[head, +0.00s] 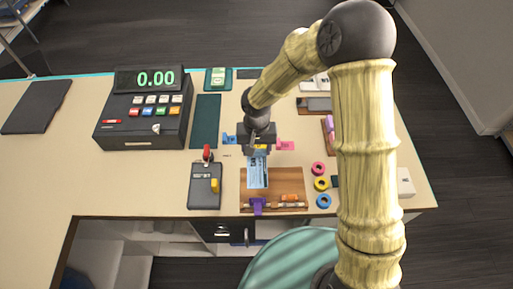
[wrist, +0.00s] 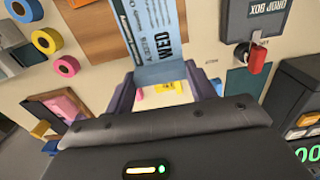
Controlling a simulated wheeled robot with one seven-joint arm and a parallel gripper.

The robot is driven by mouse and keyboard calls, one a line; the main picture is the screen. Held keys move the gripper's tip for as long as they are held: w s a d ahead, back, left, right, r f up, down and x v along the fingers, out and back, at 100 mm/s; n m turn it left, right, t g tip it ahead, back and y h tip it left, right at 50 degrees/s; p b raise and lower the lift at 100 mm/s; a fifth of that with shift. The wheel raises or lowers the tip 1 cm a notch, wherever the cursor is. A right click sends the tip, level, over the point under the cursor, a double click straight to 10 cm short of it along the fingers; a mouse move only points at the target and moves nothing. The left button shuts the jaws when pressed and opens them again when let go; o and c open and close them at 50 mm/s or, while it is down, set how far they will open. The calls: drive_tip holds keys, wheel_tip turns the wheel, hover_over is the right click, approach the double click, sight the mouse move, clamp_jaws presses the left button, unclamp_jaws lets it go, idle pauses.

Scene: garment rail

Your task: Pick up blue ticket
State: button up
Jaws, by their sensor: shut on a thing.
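The blue ticket (head: 257,172) hangs from my gripper (head: 258,146), above the near part of the counter. It has printed text, with "WED" legible in the wrist view (wrist: 150,32). In the wrist view my gripper (wrist: 161,76) has its two purple-grey fingers at either side of the ticket's near end, and it is shut on the ticket. The ticket's edge at the fingers is partly hidden in the head view.
A wooden board (head: 289,178) with a purple clip (head: 257,206) lies below the ticket. The drop box (head: 205,187) with a red knob stands left of it. Several tape rolls (head: 321,184) lie right. A till (head: 145,112) stands further left. Bare counter (head: 60,165) lies at far left.

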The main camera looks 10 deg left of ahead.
drive_tip(key=shift+r+p, duration=1.8)
drive_tip(key=shift+r, duration=0.75)
drive_tip(key=shift+a+f, duration=0.1)
drive_tip(key=shift+a, duration=0.05)
